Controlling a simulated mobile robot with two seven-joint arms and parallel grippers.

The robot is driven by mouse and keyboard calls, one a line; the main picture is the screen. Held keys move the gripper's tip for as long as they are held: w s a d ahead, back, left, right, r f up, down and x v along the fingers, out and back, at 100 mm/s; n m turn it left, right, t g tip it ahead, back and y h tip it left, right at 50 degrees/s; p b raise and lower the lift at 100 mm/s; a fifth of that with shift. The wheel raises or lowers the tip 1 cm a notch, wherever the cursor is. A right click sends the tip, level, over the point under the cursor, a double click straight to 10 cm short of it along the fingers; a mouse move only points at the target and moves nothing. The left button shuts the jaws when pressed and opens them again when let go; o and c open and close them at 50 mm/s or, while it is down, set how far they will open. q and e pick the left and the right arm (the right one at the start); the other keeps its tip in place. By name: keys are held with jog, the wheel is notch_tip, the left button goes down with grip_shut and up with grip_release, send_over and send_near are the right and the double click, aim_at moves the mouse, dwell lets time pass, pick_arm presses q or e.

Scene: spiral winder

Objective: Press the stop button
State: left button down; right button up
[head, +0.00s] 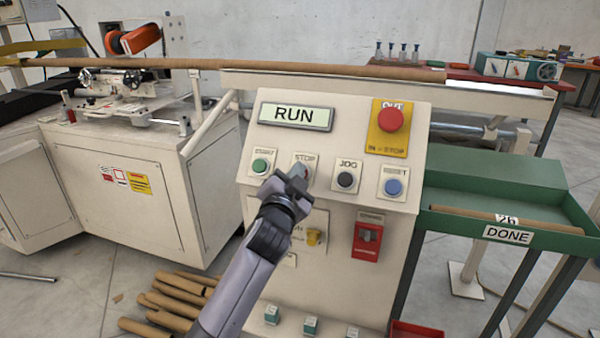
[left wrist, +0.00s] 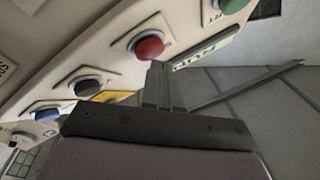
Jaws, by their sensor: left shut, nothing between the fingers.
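The control panel (head: 270,175) faces me, and its display (head: 295,116) reads RUN. The STOP button sits in the button row under its label, mostly hidden behind my gripper in the head view. In the left wrist view it is a red round button (left wrist: 148,46) in a pale ring. My left gripper (head: 298,173) is shut and empty, its fingertips right at the STOP button. In the left wrist view the closed fingertips (left wrist: 157,68) are just beside the red cap; I cannot tell whether they touch it. My right gripper is not in view.
A green button (head: 260,166) is left of STOP; a black JOG button (head: 345,180) and a blue button (head: 393,187) are right. A red emergency button (head: 391,120) on a yellow plate is above. A green DONE tray (head: 500,180) stands right; cardboard tubes (head: 175,295) lie below left.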

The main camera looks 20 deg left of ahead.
pick_arm(q)
jog(key=shift+w+f+b, duration=0.25)
jog(key=shift+w+b, duration=0.05)
jog(key=shift+b, duration=0.05)
dwell(0.3)
dwell(0.4)
jog(key=shift+s+r+p, duration=0.55)
jog(key=shift+s+p, duration=0.1)
jog(key=shift+p, duration=0.25)
jog(key=s+r+p, duration=0.1)
jog(key=s+p, duration=0.1)
jog(key=s+r+p, duration=0.2)
jog(key=shift+a+r+p, duration=0.1)
jog(key=shift+p, duration=0.3)
